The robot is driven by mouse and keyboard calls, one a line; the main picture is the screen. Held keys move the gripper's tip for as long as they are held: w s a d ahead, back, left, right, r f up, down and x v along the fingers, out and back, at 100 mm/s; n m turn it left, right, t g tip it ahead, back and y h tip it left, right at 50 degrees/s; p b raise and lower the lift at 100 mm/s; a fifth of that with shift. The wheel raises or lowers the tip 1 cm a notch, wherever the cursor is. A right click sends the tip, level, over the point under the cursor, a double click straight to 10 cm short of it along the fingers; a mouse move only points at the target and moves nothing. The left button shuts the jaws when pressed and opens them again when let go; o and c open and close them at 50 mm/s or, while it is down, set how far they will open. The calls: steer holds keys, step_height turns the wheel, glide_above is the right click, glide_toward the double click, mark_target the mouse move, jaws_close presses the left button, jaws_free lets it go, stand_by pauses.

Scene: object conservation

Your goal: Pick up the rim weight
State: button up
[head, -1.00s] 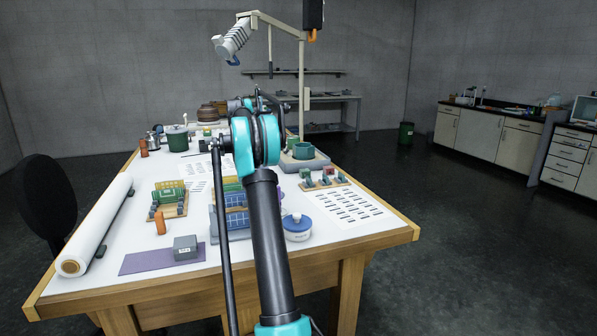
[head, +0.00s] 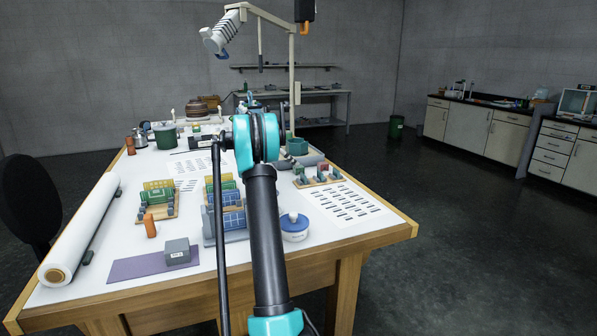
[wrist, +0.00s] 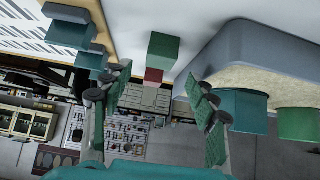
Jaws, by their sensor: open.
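I cannot tell for sure which object is the rim weight. Small blocks in teal, green and red stand on a wooden board (head: 322,182) at the table's right side in the head view. In the wrist view, which is upside down, a green block (wrist: 163,52) and a red block (wrist: 153,76) show between the fingers of my gripper (wrist: 159,75). Teal blocks (wrist: 90,60) are to the left. My gripper is open and its pads hold nothing. In the head view my arm hides most of the gripper area.
A grey-rimmed tray (wrist: 245,40) with teal and green items lies right in the wrist view. In the head view, a blue-and-white lidded pot (head: 294,228), blue racks (head: 226,220), a grey labelled block (head: 177,252) and a paper roll (head: 85,230) are on the table (head: 330,235).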

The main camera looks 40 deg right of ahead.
mark_target(299, 166)
steer(key=shift+x, duration=2.85)
steer(key=shift+a+f, duration=0.15)
steer(key=shift+c, duration=0.5)
jaws_close()
